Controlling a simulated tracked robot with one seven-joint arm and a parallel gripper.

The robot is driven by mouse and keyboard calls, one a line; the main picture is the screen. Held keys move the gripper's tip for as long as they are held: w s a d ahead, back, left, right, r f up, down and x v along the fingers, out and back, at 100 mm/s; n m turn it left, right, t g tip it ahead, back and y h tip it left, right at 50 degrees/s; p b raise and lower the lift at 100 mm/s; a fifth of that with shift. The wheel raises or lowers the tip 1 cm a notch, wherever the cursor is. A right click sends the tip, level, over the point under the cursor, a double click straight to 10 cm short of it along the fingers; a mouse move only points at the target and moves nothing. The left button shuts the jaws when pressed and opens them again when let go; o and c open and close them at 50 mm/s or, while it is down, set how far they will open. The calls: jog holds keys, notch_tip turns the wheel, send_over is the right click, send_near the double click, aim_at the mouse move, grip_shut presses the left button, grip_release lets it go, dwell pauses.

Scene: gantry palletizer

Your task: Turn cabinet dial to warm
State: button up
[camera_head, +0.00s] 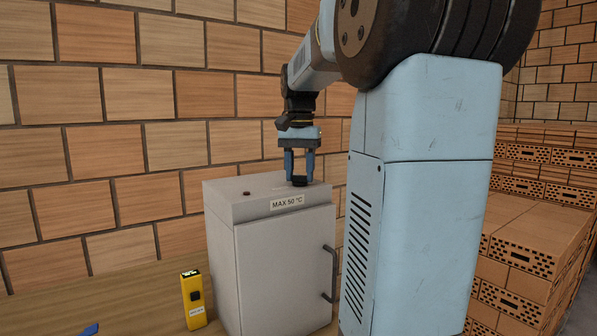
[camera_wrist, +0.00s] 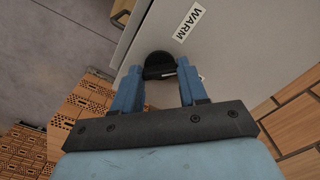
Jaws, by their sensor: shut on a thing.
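The cabinet (camera_head: 285,262) is a light grey box with a front door and a "MAX 50 °C" label. The black round dial (camera_head: 299,182) is on its top, toward the right; the wrist view also shows the dial (camera_wrist: 159,60). My gripper (camera_head: 299,176) points down from above, its blue fingers shut on the dial, one on each side. A white "WARM" label (camera_wrist: 188,22) lies on the cabinet top beside the dial. Another pale label edge shows by the right finger in the wrist view, mostly hidden.
A dark red knob or lamp (camera_head: 247,193) is on the cabinet top's left side. A dark door handle (camera_head: 330,274) sticks out in front. A yellow device (camera_head: 193,299) and a blue item (camera_head: 89,329) are on the wooden surface at left. Hollow bricks (camera_head: 540,235) are stacked at right.

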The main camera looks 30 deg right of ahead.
jog(key=n, duration=0.4)
jog(key=shift+r+n, duration=0.1)
jog(key=shift+n, duration=0.2)
jog(key=n, duration=0.4)
jog(key=shift+n, duration=0.4)
jog(key=o, duration=1.1)
jog(key=shift+c, duration=0.2)
notch_tip(320, 180, up, 14)
jog(key=shift+f, duration=0.2)
